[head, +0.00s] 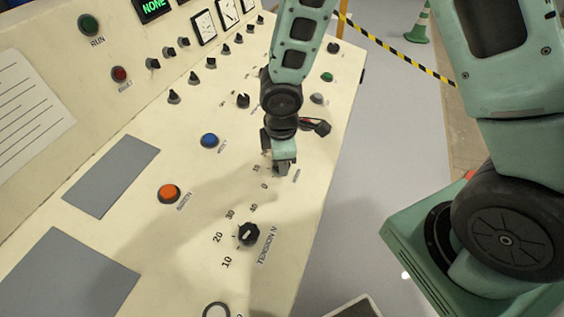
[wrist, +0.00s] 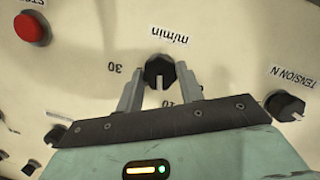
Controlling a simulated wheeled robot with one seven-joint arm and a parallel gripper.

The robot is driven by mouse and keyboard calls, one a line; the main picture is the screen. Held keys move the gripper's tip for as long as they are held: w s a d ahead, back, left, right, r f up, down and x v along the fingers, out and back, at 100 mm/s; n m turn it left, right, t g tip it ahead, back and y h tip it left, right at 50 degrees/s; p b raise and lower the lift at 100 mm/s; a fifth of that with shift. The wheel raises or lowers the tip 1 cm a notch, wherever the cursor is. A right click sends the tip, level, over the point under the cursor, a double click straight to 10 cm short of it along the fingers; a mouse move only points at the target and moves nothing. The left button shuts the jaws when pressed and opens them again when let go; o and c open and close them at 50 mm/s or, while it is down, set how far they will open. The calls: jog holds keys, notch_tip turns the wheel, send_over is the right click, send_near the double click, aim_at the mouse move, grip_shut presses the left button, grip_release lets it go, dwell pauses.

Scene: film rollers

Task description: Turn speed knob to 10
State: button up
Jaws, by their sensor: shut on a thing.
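The speed knob (wrist: 160,70) is black and sits under an "m/min" label, which appears upside down in the wrist view. A white pointer line on the knob points toward the bottom of that view. In the head view my gripper (head: 283,163) is down at the panel and hides the knob. Scale marks show to its left.
The TENSION N knob (head: 248,234) stands close by, nearer the front. An orange button (head: 169,193) and a blue button (head: 209,140) lie to the left. Several small black knobs line the panel's back. A red button (wrist: 32,28) shows in the wrist view.

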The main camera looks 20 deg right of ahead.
jog(key=shift+a+n+b, duration=0.1)
jog(key=shift+n+b, duration=0.4)
jog(key=shift+n, duration=0.3)
jog(key=o, duration=1)
notch_tip(320, 180, up, 17)
jog(key=s+a+p, duration=0.1)
jog(key=s+p, duration=0.1)
jog(key=p, duration=0.3)
jog(key=shift+s+r, duration=0.15)
jog(key=shift+s, duration=0.05)
